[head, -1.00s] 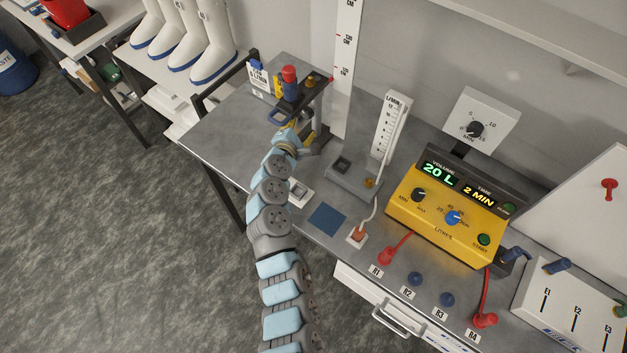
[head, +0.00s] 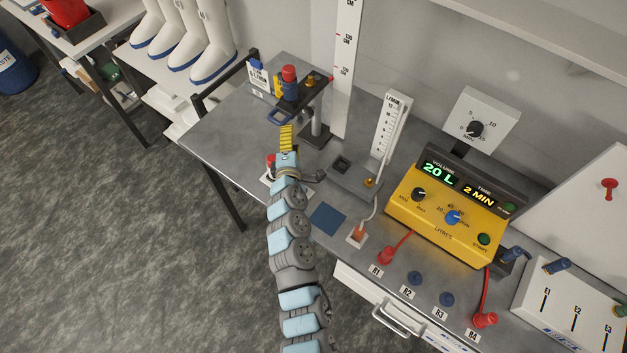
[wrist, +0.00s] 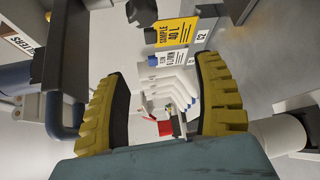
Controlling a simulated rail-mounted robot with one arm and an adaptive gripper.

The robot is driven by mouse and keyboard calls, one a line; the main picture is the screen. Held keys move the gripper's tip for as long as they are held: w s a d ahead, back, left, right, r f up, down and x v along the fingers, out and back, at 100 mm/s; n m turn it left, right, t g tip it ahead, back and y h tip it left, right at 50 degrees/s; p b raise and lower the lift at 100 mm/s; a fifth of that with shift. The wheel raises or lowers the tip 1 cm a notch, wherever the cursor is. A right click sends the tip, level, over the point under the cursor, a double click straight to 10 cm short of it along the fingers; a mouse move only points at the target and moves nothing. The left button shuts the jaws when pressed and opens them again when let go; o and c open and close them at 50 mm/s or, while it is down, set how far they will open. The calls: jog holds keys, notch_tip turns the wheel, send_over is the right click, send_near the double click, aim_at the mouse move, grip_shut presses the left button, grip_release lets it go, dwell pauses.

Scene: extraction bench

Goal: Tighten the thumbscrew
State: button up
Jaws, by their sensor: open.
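My gripper (head: 286,130) is open, with yellow ribbed fingers, just in front of the stand's dark clamp arm (head: 316,93) and apart from the small brass knob (head: 311,79) on it. This knob looks like a thumbscrew. Another brass knob (head: 369,182) sits on the flowmeter base; I cannot tell for certain which one is the thumbscrew. In the wrist view my gripper (wrist: 162,88) has nothing between its fingers but background. A dark bracket (wrist: 64,50) and a blue tube (wrist: 58,115) stand at the left there. No brass knob is clear in that view.
The stand carries a red-and-blue cartridge (head: 289,82) and a blue loop (head: 281,116). A red-topped item (head: 270,160) stands left of my wrist. The flowmeter (head: 391,125) and yellow pump (head: 450,215) stand to the right. The bench's left part (head: 222,135) is clear.

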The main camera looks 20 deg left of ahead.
jog(key=s+d+r+m+t+y, duration=0.3)
jog(key=s+d+r+m, duration=0.2)
jog(key=s, duration=0.3)
jog(key=s+d+r+m+t+y, duration=0.4)
jog(key=s+d+r+m, duration=0.1)
jog(key=s+d, duration=0.3)
jog(key=shift+s+r+m+t, duration=0.3)
jog(key=shift+s+r, duration=0.25)
jog(key=shift+r, duration=0.3)
